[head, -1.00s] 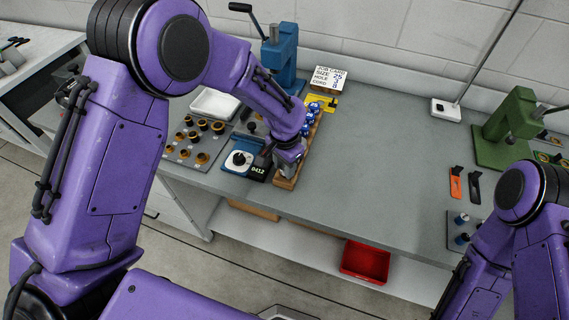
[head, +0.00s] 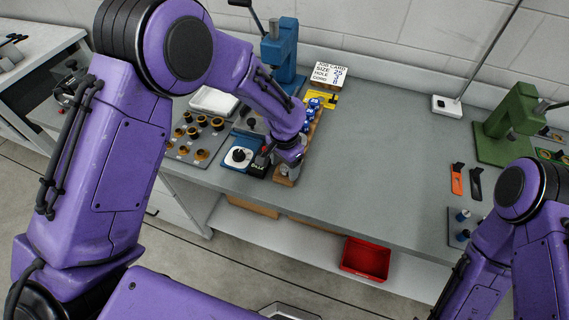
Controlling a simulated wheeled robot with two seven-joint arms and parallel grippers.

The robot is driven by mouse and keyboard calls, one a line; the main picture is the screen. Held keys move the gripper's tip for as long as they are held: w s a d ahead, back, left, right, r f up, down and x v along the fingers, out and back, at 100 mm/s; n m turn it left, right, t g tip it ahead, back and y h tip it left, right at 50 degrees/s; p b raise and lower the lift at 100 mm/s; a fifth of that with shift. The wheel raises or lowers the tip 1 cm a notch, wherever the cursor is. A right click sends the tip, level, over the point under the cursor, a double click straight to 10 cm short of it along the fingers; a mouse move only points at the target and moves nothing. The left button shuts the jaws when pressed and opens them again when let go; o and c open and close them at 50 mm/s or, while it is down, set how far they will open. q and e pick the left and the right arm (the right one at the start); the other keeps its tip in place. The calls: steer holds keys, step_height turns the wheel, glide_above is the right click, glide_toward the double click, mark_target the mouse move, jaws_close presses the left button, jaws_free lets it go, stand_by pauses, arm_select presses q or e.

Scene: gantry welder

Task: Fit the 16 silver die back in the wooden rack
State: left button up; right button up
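The wooden rack (head: 314,136) lies on the bench, running away from me, with several blue dies (head: 311,110) toward its far end. My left gripper (head: 289,163) points down over the rack's near end. The gripper and wrist cover that part of the rack. A small greyish piece shows at the fingertips, but I cannot tell whether it is the 16 silver die or part of the gripper. The finger gap is too small and hidden to read. My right arm comes in at the lower right, with its gripper out of view.
Left of the rack stand a black display box (head: 258,167), a white-faced dial unit (head: 238,156) and a board of black-and-orange pieces (head: 184,151).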

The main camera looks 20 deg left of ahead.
arm_select(q)
steer(key=shift+r, duration=0.1)
step_height(320, 180, up, 10)
steer(key=b, duration=0.1)
steer(key=shift+r+b, duration=0.2)
steer(key=shift+b, duration=0.15)
